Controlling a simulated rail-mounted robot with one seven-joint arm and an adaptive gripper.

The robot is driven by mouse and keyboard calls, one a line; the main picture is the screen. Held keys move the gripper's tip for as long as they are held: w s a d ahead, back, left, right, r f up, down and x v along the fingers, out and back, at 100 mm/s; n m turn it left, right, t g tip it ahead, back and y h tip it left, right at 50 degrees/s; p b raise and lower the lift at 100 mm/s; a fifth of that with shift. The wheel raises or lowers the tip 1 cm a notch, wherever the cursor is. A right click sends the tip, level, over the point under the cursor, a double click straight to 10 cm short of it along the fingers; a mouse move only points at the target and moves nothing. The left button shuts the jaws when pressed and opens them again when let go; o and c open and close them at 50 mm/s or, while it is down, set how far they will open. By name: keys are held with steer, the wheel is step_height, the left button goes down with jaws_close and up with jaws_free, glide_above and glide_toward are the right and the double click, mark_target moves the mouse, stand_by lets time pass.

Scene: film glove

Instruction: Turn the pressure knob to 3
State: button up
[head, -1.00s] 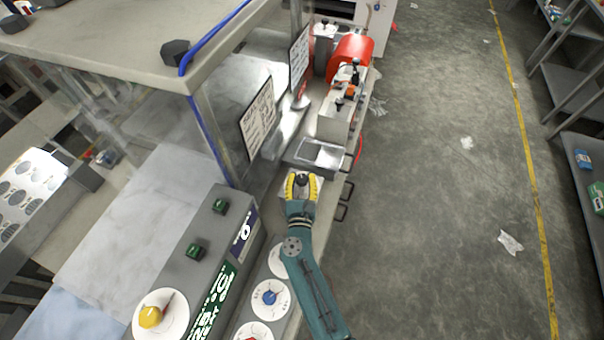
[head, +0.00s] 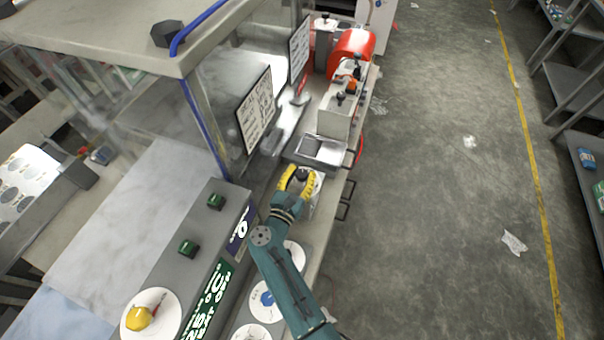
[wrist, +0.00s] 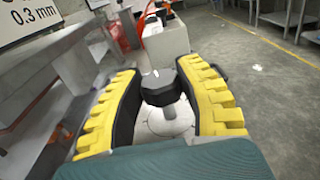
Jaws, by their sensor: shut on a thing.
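My gripper (head: 298,183) has yellow-padded fingers and is shut on a black knob (head: 302,174) on the narrow bench. In the wrist view the dark faceted knob (wrist: 161,88) stands upright on a grey stem between the two fingers, above a round white base (wrist: 165,122). No number or pointer can be read there, and no label shows whether it is the pressure knob. Nearer me are white dials with a yellow knob (head: 139,317) and a blue knob (head: 267,299). My arm partly covers the dials on the right.
A metal tray (head: 320,150) lies just beyond the gripper, with a pale machine block (head: 336,117) and a red cylinder (head: 351,52) behind it. Sign boards (head: 256,110) and the enclosure stand to the left. Black handles line the bench edge.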

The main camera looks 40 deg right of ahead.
steer(key=o, duration=1.2)
steer(key=v, duration=1.2)
